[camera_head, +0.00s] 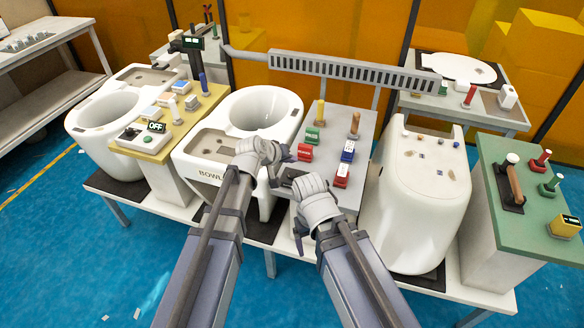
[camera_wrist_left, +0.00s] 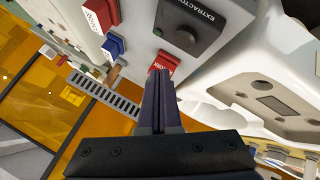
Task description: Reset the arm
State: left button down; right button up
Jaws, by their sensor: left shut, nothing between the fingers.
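My left arm comes in from the left in the head view. Its gripper (camera_head: 284,157) is over the gap between the bowl unit and the grey control panel. In the left wrist view the left gripper (camera_wrist_left: 160,80) has its two dark fingers together with nothing between them, pointing towards a red block (camera_wrist_left: 164,63) on the panel. My right arm is beside it, with its gripper (camera_head: 299,232) low at the panel's front edge. The right fingers are too small and partly hidden to tell whether they are open.
The grey panel (camera_head: 325,187) carries red, green and blue blocks and upright handles. A white toilet bowl unit (camera_head: 205,145) stands left of it, a white rounded unit (camera_head: 425,195) right. A green-topped table (camera_head: 530,225) is far right. Blue floor shows in front.

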pick_arm(q)
jog(key=shift+r+p, duration=0.4)
jog(key=shift+r, duration=0.3)
jog(key=shift+f, duration=0.1)
jog(key=s+a+f+m+g+y, duration=0.2)
jog(key=s, duration=0.6)
jog(key=s+a+f+m+g+y, duration=0.1)
jog(key=s+f+g+y, duration=0.1)
jog(key=s, duration=0.7)
jog(key=s+a+f+m+g+y, duration=0.2)
jog(key=s+g, duration=0.1)
jog(key=s, duration=0.5)
jog(key=shift+s+a+f+m+g+y, duration=0.25)
jog(key=shift+s+a+m+g+y, duration=0.05)
jog(key=shift+s+g+y, duration=0.1)
